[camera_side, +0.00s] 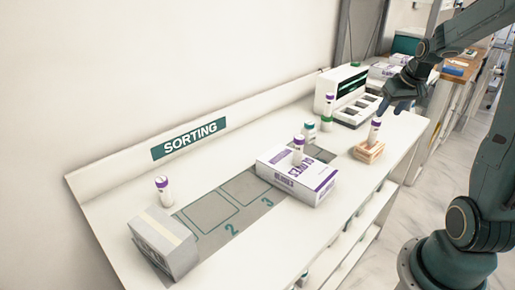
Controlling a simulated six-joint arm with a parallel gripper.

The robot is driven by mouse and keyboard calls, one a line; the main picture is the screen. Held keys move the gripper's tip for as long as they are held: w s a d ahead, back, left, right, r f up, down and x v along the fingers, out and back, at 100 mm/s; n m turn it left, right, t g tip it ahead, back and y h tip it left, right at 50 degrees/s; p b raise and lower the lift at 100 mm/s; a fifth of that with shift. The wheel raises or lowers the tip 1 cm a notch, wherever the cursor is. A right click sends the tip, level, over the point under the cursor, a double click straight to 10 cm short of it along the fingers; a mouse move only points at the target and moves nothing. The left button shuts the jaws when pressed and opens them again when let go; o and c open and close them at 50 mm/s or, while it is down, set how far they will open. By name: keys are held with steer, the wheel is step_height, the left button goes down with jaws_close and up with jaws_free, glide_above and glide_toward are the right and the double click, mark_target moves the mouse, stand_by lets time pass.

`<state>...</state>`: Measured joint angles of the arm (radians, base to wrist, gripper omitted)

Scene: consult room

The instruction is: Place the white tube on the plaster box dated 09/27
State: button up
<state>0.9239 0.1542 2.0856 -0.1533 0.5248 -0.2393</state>
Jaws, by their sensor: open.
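My gripper (394,107) is open and empty at the upper right, above the bench and close to the cap of a white tube. That white tube (374,134) has a purple cap and stands upright in a small wooden block (368,152). The grey box (165,246) has a pale strip on top. No date is readable, so I cannot tell which box is the plaster box.
A white-and-purple box (312,188) lies on the grey numbered mat (208,214). A white device with dark slots (346,92) is at the back. The bench's front right strip is clear.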

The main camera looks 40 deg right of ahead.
steer(key=w+a+r+n, duration=0.15)
steer(key=a+r, duration=0.35)
steer(key=a, duration=0.6)
steer(key=s+a+r+n+t+y, duration=0.1)
steer(key=s+a+n, duration=0.1)
steer(key=s+a, duration=0.4)
steer(key=s+a+r+n+y, duration=0.1)
steer(key=s+a, duration=0.5)
steer(key=a, duration=0.8)
steer(key=shift+a+r+n+t+y, duration=0.2)
steer(key=shift+r+n+t+y, duration=0.3)
steer(key=shift+n, duration=0.55)
